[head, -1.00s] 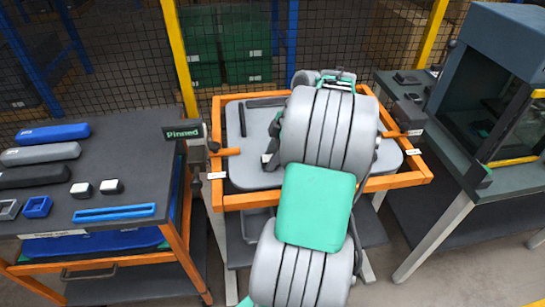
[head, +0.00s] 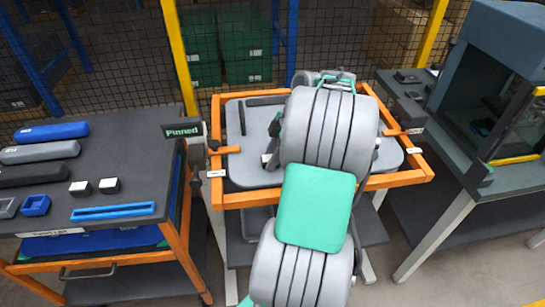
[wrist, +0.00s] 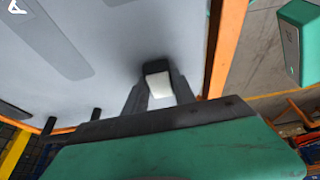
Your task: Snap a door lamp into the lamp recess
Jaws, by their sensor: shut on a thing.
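In the wrist view my gripper (wrist: 158,92) is shut on a small door lamp (wrist: 159,84) with a white face and a black end. The lamp's black end is at or very near the grey door panel (wrist: 110,75); I cannot tell if it touches. The lamp recess is not visible, and the lamp and its shadow cover that spot. In the head view the door panel (head: 235,165) lies in an orange frame (head: 245,200), and my arm hides the gripper and the panel's middle. Two more lamps, one (head: 80,188) beside the other (head: 109,185), sit on the left cart.
The left cart (head: 140,165) also holds blue, grey and black handle-like bars (head: 40,153), small square frames and a blue strip (head: 113,211). A "Pinned" sign (head: 184,130) stands by the frame's left side. A dark-framed cabinet (head: 490,85) stands on the right table.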

